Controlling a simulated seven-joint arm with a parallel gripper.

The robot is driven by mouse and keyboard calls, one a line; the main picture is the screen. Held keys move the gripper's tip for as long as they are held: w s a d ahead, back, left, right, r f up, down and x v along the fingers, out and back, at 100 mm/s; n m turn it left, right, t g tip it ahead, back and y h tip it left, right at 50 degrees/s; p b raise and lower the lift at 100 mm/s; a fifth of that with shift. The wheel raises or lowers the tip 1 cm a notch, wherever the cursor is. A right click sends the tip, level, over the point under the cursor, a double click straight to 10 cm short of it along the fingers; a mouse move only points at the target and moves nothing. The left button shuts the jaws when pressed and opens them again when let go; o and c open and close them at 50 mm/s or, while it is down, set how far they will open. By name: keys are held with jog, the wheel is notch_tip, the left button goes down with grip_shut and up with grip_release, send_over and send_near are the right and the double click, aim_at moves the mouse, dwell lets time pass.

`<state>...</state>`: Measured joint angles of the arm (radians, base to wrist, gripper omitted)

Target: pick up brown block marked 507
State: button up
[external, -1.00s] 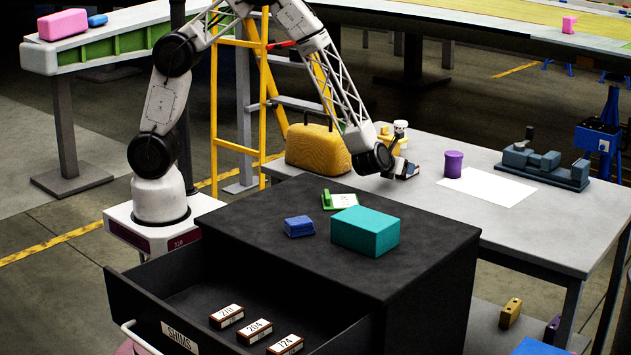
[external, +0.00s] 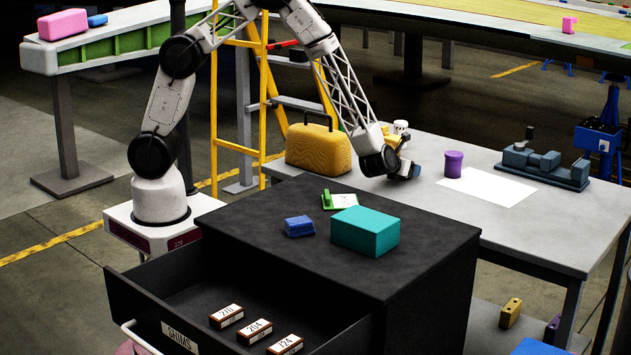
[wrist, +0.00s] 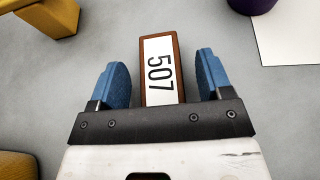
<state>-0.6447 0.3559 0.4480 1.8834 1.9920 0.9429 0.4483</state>
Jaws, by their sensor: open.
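The brown block marked 507 (wrist: 161,70) lies on the grey table in the wrist view, its white label facing up. It is between the two blue fingers of my gripper (wrist: 162,82), with a gap on each side. The fingers are open and hold nothing. The near end of the block is hidden behind the gripper's dark crossbar. In the external view my gripper (external: 408,172) is low over the left part of the table, and the block cannot be made out there.
A purple cylinder (external: 453,164) and a white sheet (external: 488,187) are right of my gripper. A yellow case (external: 319,150) is to the left. A black cabinet with a teal box (external: 365,231) stands in front. Its open drawer holds blocks marked 210 (external: 227,315), 204 and 124.

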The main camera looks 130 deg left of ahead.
jog(key=c, duration=1)
jog(key=shift+r, duration=0.15)
jog(key=shift+r, duration=4.85)
